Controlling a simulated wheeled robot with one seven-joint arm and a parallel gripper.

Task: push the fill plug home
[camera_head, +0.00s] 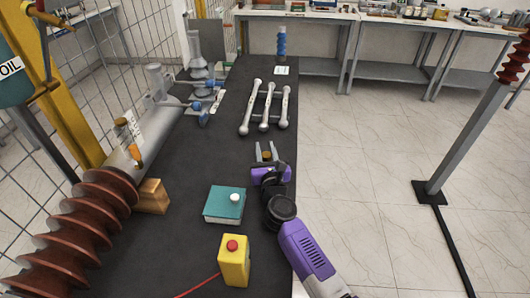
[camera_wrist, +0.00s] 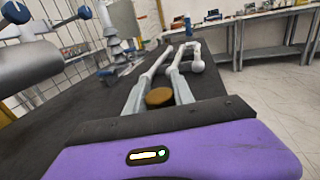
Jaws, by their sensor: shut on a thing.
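My gripper (camera_head: 266,149) is above the right edge of the dark bench in the head view. Its two grey fingers are closed on a small round brown-gold plug (camera_head: 267,156), seemingly the fill plug. In the wrist view the plug (camera_wrist: 158,96) sits between the fingers of my gripper (camera_wrist: 159,86). Its underside is hidden. The bushing lies along the left of the bench, with a brown ribbed insulator (camera_head: 72,238) and a grey cylindrical body (camera_head: 130,153). My gripper is well to the right of it. I cannot make out the plug's hole.
Three grey rods with ball ends (camera_head: 265,108) lie on the bench beyond my gripper. A teal book-like box (camera_head: 224,205) and a yellow box with a red button (camera_head: 234,262) stand left of my arm. A wooden block (camera_head: 151,196) sits beside the insulator. The bench middle is clear.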

